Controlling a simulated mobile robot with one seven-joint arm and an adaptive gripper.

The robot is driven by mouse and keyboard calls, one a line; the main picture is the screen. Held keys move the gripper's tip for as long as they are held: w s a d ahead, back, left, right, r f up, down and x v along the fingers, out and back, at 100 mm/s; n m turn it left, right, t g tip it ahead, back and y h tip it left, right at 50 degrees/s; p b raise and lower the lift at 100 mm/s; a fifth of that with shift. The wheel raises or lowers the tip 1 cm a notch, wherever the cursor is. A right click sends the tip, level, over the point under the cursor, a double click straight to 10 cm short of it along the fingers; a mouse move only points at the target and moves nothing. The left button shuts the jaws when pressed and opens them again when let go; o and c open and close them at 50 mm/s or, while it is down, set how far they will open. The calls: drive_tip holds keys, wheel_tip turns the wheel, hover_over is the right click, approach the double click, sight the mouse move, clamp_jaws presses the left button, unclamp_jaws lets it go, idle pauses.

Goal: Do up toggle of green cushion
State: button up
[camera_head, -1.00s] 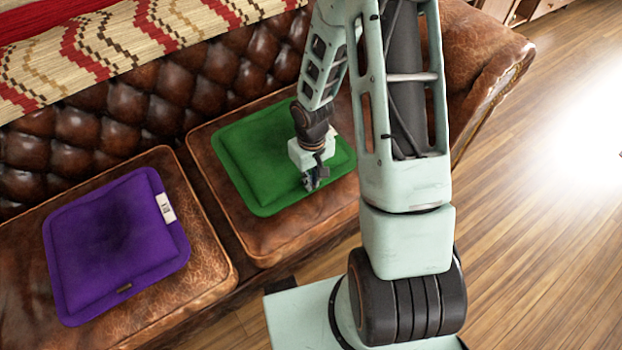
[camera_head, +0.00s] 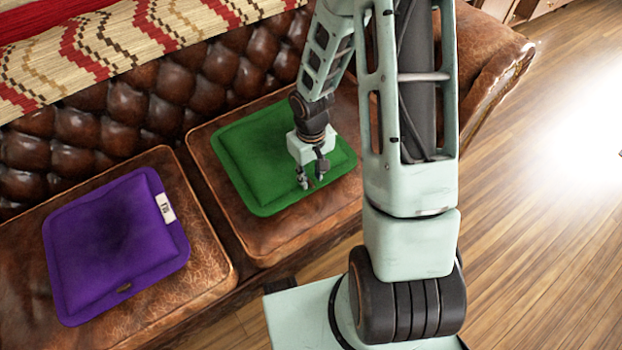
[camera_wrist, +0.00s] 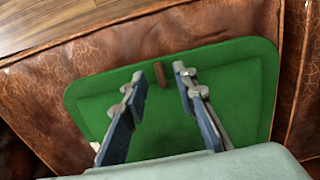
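The green cushion (camera_head: 250,165) lies flat on the right leather seat in the head view. It fills the middle of the wrist view (camera_wrist: 240,90). A small brown toggle (camera_wrist: 160,74) sits near the cushion's edge, between my fingertips in the wrist view. My gripper (camera_head: 312,181) is over the front right part of the cushion. In the wrist view my gripper (camera_wrist: 161,76) is open, with a finger on each side of the toggle and a gap to the right one. I cannot tell whether the fingertips touch the cloth. The toggle's fastening is too small to make out.
A purple cushion (camera_head: 115,240) with a white label lies on the left seat. The tufted sofa back (camera_head: 130,110) with a patterned throw (camera_head: 120,45) rises behind. Wooden floor (camera_head: 540,220) is clear to the right.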

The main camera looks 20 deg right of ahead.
sight(311, 184)
wheel_tip(311, 184, up, 10)
drive_tip(key=shift+f, duration=0.15)
idle(0.3)
idle(0.4)
